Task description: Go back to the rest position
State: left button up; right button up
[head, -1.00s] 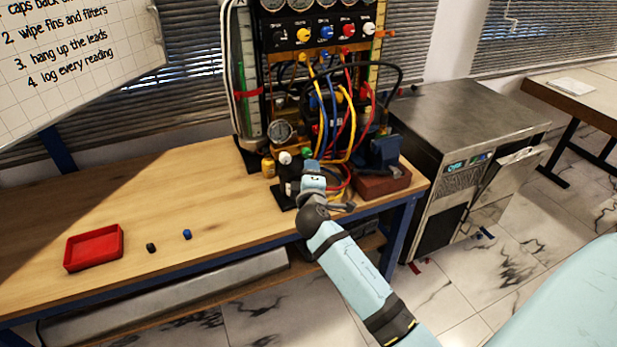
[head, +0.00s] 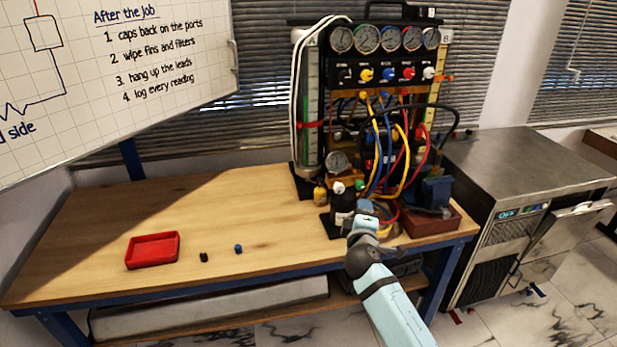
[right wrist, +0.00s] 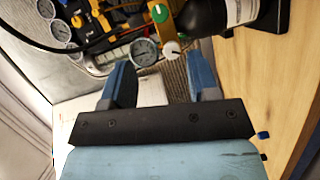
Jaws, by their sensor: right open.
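My right arm reaches in from the lower right in the head view. Its wrist (head: 362,232) is in front of the gauge rig (head: 378,110), and the fingers are hard to make out there. In the right wrist view my right gripper (right wrist: 160,85) is open, its two blue fingers apart with nothing between them. Beyond the fingers are a small gauge (right wrist: 145,52), a green knob (right wrist: 160,13) and a white knob (right wrist: 172,48). My left gripper is not in view.
The wooden bench (head: 90,225) carries a red tray (head: 152,250), a black cap (head: 204,257) and a blue cap (head: 238,249). A black bottle (head: 343,205) stands near my wrist. A metal cabinet (head: 530,170) stands right of the bench. The bench's left part is clear.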

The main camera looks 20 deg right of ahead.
jog(key=s+a+f+m+g+y+p, duration=0.1)
jog(key=s+a+f+m+y+p, duration=0.1)
jog(key=s+a, duration=0.5)
jog(key=s+a+f+m+g+y+p, duration=0.1)
jog(key=s+a+f+y+p, duration=0.3)
jog(key=s, duration=0.8)
jog(key=s+a+f+m+g+y+p, duration=0.1)
jog(key=s+a+f+m+y+p, duration=0.2)
jog(key=s+a, duration=0.6)
notch_tip(320, 180, down, 3)
jog(key=s+y, duration=0.1)
jog(key=y, duration=0.2)
jog(key=shift+s+a+r+m+g+p, duration=0.15)
jog(key=shift+s+a+m+g+p, duration=0.1)
jog(key=shift+a+m+g+p, duration=0.1)
jog(key=shift+o, duration=0.3)
